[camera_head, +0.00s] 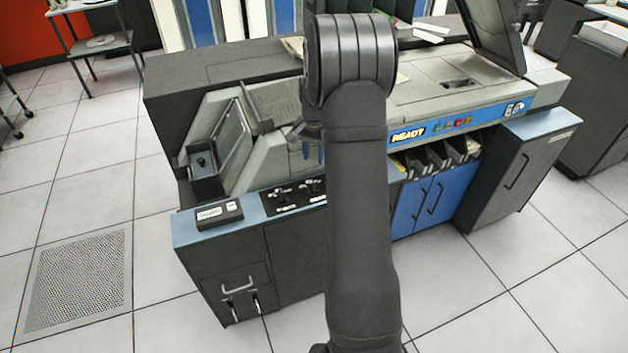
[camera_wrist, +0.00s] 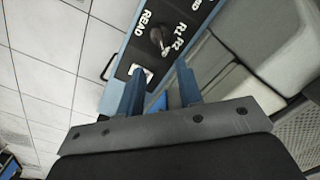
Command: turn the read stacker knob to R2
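The read stacker knob (camera_wrist: 157,37) is a small dark knob with a pale highlight. It sits on a black panel strip between the word READ and the labels R1 and R2; I cannot tell which label it points to. My gripper (camera_wrist: 161,66) has its two blue-grey fingers apart with nothing between them. The fingertips show just below the knob in the wrist view, and I see no contact. In the head view the black knob panel (camera_head: 290,197) is on the machine's front, partly behind my arm, and my gripper is mostly hidden.
A small box (camera_head: 219,214) sits on the blue ledge left of the panel. A grey slanted card tray (camera_head: 240,150) rises behind it. In the wrist view a pale label (camera_wrist: 143,74) lies near the left finger. Open tiled floor is in front.

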